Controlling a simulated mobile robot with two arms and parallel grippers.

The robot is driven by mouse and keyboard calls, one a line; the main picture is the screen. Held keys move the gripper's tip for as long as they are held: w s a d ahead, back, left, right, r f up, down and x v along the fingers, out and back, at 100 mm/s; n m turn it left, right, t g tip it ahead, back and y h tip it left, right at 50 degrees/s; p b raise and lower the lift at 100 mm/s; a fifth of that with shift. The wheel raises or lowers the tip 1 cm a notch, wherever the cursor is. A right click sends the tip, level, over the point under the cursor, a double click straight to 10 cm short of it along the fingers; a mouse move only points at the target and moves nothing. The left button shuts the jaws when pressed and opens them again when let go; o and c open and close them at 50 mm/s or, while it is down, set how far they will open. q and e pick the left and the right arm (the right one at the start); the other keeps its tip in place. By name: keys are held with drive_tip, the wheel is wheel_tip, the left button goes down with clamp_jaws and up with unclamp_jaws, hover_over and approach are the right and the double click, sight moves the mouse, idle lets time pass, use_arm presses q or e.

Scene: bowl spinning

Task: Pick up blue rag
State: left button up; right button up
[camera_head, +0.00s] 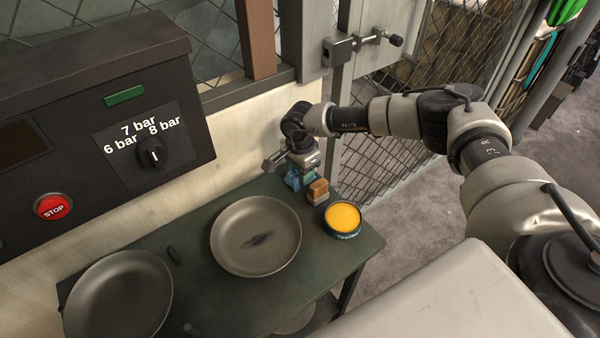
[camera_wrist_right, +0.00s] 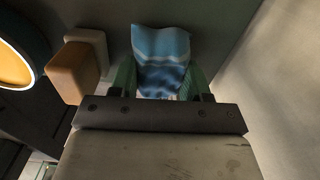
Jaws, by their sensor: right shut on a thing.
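The blue rag (camera_head: 293,179) is at the back right of the green table, under my right gripper (camera_head: 298,172). In the right wrist view the rag (camera_wrist_right: 161,60) is light and dark blue and sits between the green fingers of the right gripper (camera_wrist_right: 160,84). The right gripper is shut on it. The head view is too small to tell whether the rag is clear of the table. My left gripper is not in view.
An orange-and-white block (camera_head: 318,191) stands close beside the rag, and a round tin with yellow contents (camera_head: 343,217) is in front. Two grey bowls (camera_head: 256,236) (camera_head: 118,297) are on the green table (camera_head: 203,215). A control box (camera_head: 95,110) and mesh fence are behind.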

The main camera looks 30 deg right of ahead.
wheel_tip(320, 180, up, 3)
drive_tip(key=shift+w+f+b, duration=0.1)
drive_tip(key=shift+b, duration=0.2)
drive_tip(key=s+d+r+b, duration=0.1)
drive_tip(key=s+d+r, duration=0.5)
drive_tip(key=s, duration=0.4)
drive_tip(key=shift+d+r, duration=0.25)
drive_tip(key=shift+r, duration=0.45)
drive_tip(key=shift+w, duration=0.1)
drive_tip(key=shift+o, duration=1.1)
drive_tip(key=shift+c, duration=0.8)
